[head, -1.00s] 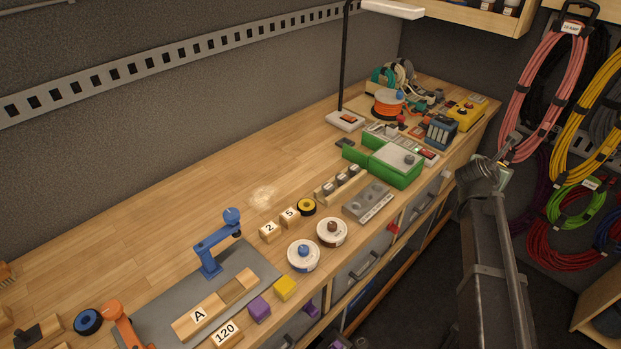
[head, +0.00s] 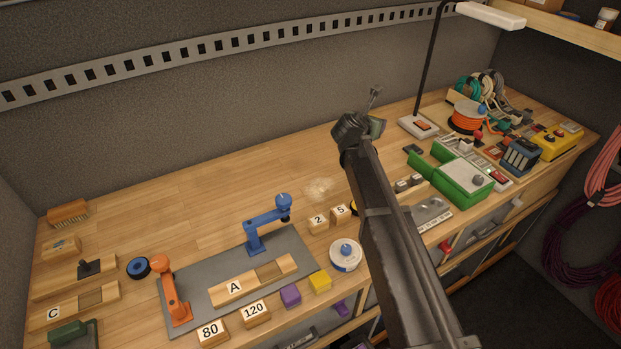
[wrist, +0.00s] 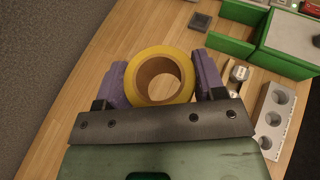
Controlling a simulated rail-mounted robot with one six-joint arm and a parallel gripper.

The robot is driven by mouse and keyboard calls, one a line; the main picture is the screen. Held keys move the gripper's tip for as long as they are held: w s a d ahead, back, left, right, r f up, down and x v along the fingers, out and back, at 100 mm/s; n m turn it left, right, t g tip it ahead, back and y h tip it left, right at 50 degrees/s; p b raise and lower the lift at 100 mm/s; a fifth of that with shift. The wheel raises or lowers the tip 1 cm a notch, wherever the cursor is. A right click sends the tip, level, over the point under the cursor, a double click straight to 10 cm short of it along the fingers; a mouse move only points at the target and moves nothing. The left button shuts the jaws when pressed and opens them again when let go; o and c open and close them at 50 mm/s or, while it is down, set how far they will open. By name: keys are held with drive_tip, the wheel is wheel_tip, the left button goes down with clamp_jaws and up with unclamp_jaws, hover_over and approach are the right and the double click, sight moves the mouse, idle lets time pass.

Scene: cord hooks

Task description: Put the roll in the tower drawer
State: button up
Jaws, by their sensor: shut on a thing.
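My gripper (wrist: 162,72) is shut on a yellow roll (wrist: 160,53) with a brown core; its purple fingers press the roll from both sides. In the head view, my gripper's greenish wrist end (head: 376,128) is above the bench's middle, and the held roll cannot be made out. Drawers sit under the bench front, with a purple handle (head: 341,309), a red handle (head: 446,247) and a grey handle (head: 516,202). My arm covers part of the drawer fronts. I cannot tell which one is the tower drawer.
A lamp (head: 418,125), a green box (head: 462,177) and an orange cable spool (head: 466,118) stand to the right. Blocks 2 (head: 318,220) and 5 (head: 340,212) and a white spool (head: 345,256) are left of my arm.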

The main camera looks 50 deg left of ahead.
drive_tip(key=f+b, duration=2)
drive_tip(key=shift+s+a+f+b, duration=0.15)
drive_tip(key=shift+s+f+b, duration=0.05)
drive_tip(key=shift+f+b, duration=0.1)
drive_tip(key=shift+r+p, duration=0.3)
drive_tip(key=shift+f+b, duration=0.25)
drive_tip(key=shift+b, duration=0.05)
drive_tip(key=o, duration=0.9)
drive_tip(key=shift+r, duration=0.1)
drive_tip(key=shift+o, duration=0.2)
